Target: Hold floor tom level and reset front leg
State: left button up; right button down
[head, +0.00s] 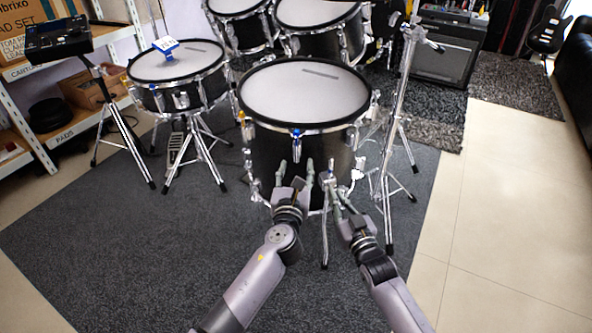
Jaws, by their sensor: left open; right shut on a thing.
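The floor tom (268,148) stands in the middle of the head view, a black drum with a pale mesh head and chrome fittings. Its head looks roughly level. Its front leg (325,240) is a thin chrome rod running down to the dark rug. My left gripper (296,168) is open, fingers upright in front of the lower shell, left of the leg; I cannot tell whether they touch the shell. My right gripper (331,186) is lower and to the right, shut on the front leg near its upper part. Its fingers partly hide the leg.
A snare drum (180,62) on a stand is at the left, with a pedal (178,150) below. A chrome stand (385,150) rises close to the right of the tom. More toms (310,14) and an amplifier (440,62) are behind. The rug (120,240) at front left is clear.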

pick_arm(q)
jog(key=shift+c, duration=0.2)
grip_shut()
dwell(0.4)
dwell(0.6)
